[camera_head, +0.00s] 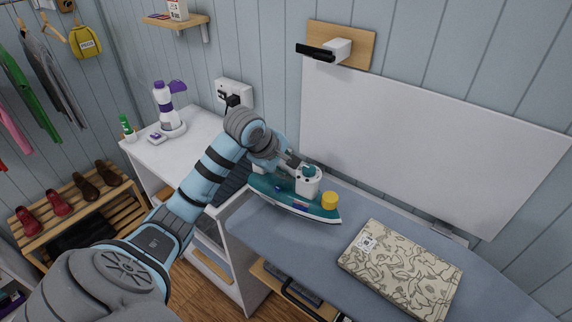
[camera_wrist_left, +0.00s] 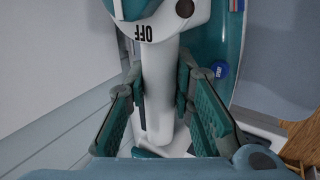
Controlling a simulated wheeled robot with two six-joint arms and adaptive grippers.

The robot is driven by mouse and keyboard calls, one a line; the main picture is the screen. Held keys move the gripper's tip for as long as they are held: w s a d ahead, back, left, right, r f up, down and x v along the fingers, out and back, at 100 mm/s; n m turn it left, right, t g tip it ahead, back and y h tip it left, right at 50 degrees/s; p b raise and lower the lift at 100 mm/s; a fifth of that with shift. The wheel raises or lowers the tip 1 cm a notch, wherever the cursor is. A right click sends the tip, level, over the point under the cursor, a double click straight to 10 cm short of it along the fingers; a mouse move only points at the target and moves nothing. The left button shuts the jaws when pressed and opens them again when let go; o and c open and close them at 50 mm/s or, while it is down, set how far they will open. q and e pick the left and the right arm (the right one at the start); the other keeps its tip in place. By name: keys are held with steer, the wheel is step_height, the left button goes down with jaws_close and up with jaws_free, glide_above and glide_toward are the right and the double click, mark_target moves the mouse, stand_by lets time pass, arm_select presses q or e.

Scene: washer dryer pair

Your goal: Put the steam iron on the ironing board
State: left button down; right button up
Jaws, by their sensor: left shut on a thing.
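The steam iron (camera_head: 308,209), teal and white, is at the left end of the blue-grey ironing board (camera_head: 300,250) in the head view. Its tip points right. I cannot tell whether its sole touches the board. My left gripper (camera_head: 294,163) is shut on the iron's handle. In the left wrist view the pale handle (camera_wrist_left: 158,85) stands between the teal fingers of the left gripper (camera_wrist_left: 160,100), with the word OFF on the iron above it. A yellow knob-like piece (camera_head: 329,200) shows beside the iron's front. My right gripper is not in view.
A folded patterned cloth (camera_head: 400,270) lies on the board, right of the iron. A white panel (camera_head: 430,140) stands against the wall behind. A white counter (camera_head: 195,130) at left holds a white and purple bottle (camera_head: 163,98). Bare board lies between iron and cloth.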

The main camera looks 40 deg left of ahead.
mark_target(286, 182)
arm_select(q)
steer(key=shift+f+b, duration=0.65)
steer(key=shift+f, duration=0.5)
steer(key=shift+f+b, duration=0.7)
stand_by(0.5)
steer(key=c, duration=1.3)
jaws_free()
steer(key=shift+d, duration=0.1)
steer(key=shift+s, duration=0.1)
steer(key=v, duration=1.2)
steer(key=shift+d, duration=0.1)
